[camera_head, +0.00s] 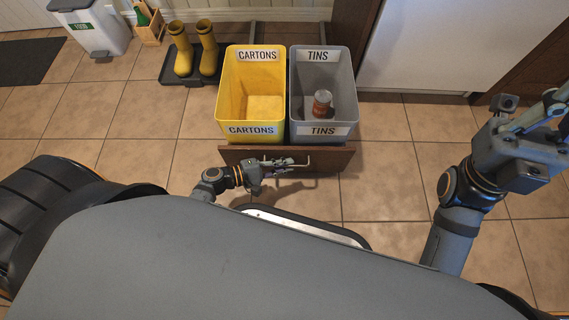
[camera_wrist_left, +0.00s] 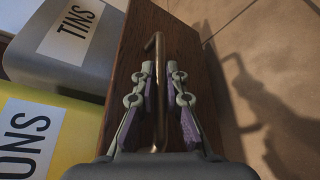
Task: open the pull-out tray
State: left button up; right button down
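The pull-out tray has a brown wooden front (camera_head: 335,158) and stands out from the cabinet, carrying a yellow CARTONS bin (camera_head: 226,100) and a grey TINS bin (camera_head: 347,100). A bronze bar handle (camera_wrist_left: 158,60) is on the front's outer face. My left gripper (camera_head: 293,164) is at this front. In the left wrist view its fingers (camera_wrist_left: 164,85) lie on either side of the handle, with visible room between the pads, most at the right finger. My right gripper (camera_head: 552,120) is raised at the right, away from the tray; its finger spacing is unclear.
A tin (camera_head: 322,103) stands inside the grey bin. Yellow boots (camera_head: 194,52) stand on a dark mat left of the bins. A white bin (camera_head: 95,30) and a wooden caddy (camera_head: 150,28) are farther back left. Tiled floor (camera_head: 390,185) is clear right of the tray.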

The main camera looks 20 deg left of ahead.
pick_arm(q)
jog(key=shift+o, duration=0.5)
notch_tip(320, 180, up, 10)
jog(key=shift+a, duration=0.1)
dwell(0.5)
